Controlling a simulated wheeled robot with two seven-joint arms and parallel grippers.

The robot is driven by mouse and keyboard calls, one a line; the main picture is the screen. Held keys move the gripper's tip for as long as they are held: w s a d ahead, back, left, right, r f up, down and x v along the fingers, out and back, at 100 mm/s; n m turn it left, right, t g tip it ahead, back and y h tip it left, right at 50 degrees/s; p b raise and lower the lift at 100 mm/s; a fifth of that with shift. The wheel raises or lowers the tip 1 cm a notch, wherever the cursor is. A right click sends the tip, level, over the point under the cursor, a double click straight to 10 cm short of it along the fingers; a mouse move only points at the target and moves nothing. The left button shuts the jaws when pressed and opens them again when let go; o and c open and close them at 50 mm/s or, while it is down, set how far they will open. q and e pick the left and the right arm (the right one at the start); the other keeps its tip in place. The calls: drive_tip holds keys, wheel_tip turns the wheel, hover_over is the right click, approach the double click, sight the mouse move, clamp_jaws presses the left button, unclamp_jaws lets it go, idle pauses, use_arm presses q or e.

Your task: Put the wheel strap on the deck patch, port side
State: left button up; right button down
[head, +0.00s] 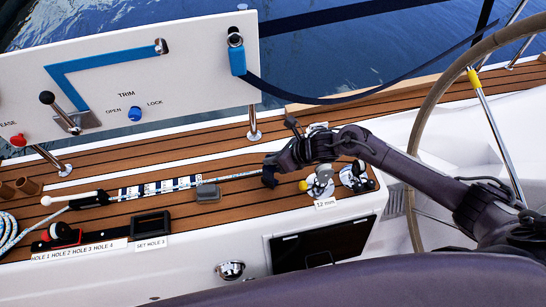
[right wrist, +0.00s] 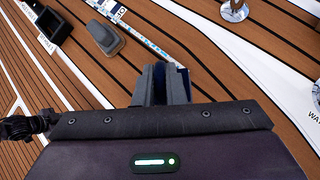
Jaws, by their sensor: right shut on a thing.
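My right gripper (head: 272,172) is low over the teak deck, its fingers closed. In the right wrist view the fingers (right wrist: 163,84) are shut on a small dark blue piece (right wrist: 184,78), where a thin marked line (right wrist: 147,42) meets them. I cannot tell whether this piece belongs to the wheel strap. A navy strap (head: 330,101) runs from a blue fitting (head: 237,60) on the white panel up towards the wheel (head: 432,103). I cannot make out a clear deck patch. My left gripper is not in view.
A grey block (head: 208,193) sits by the line, left of the gripper. Metal deck fittings (head: 320,182) stand close on the right. A dark box (head: 150,225) and labelled strip (head: 80,250) lie at left. The white panel (head: 190,60) stands behind.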

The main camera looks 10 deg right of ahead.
drive_tip(key=shift+f, duration=0.15)
drive_tip(key=c, duration=1.8)
unclamp_jaws()
drive_tip(key=shift+o, duration=1.5)
